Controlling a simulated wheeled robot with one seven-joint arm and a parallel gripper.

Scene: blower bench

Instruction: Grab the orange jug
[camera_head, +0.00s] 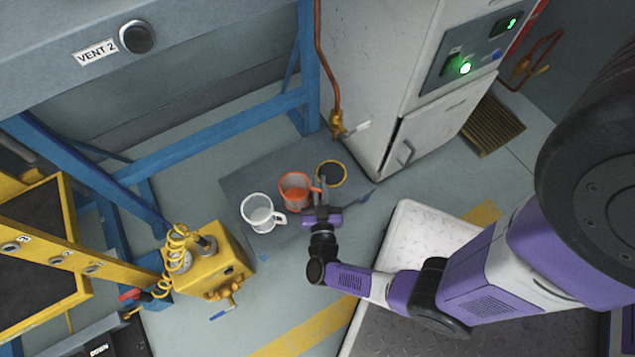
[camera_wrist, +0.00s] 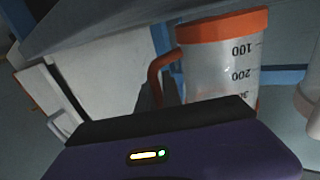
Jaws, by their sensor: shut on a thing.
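The orange jug (camera_head: 295,193) stands on a low dark platform (camera_head: 250,178), with an orange rim and orange contents or base showing from above. In the wrist view the jug (camera_wrist: 222,62) is a clear body with an orange rim, an orange handle and printed marks. Its handle is on the side toward my gripper. My gripper (camera_head: 322,190) is at the jug's right side, shut on its handle. The fingertips are hidden behind the purple gripper body in the wrist view.
A white-rimmed jug (camera_head: 260,214) stands close to the left of the orange one. A yellow box with a coiled hose (camera_head: 210,258) stands at front left, and a grey cabinet (camera_head: 385,80) at the back right.

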